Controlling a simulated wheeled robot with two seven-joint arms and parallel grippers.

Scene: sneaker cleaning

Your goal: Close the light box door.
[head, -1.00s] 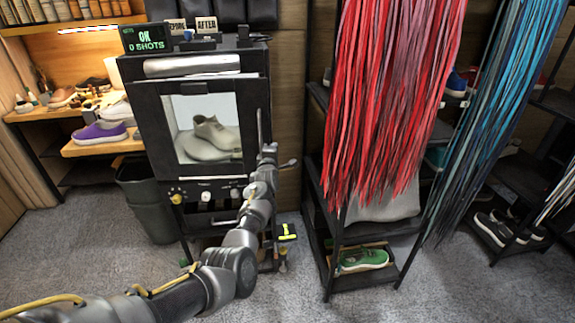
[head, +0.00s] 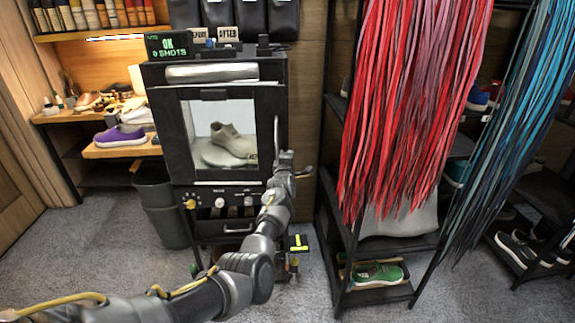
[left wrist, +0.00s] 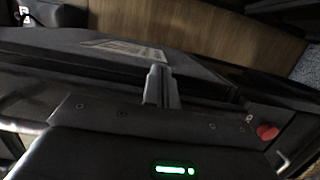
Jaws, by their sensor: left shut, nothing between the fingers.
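The light box (head: 212,73) is a black cabinet left of centre in the head view. Its door (head: 266,115) has a black frame around a clear window and looks close to flush with the front. I cannot tell whether it is fully shut. A beige sneaker (head: 232,140) shows inside. My left gripper (head: 279,148) is at the right edge of the box front, shut and empty. In the left wrist view its closed fingers (left wrist: 161,88) are up against or just before a dark panel with a pale label; contact is unclear. My right gripper is out of view.
A dark bin (head: 160,205) stands left of the box, by a lit shelf with a purple sneaker (head: 120,136). A rack (head: 335,240) with red and blue hanging strands and a green shoe (head: 377,274) is on the right. Grey carpet is open in front.

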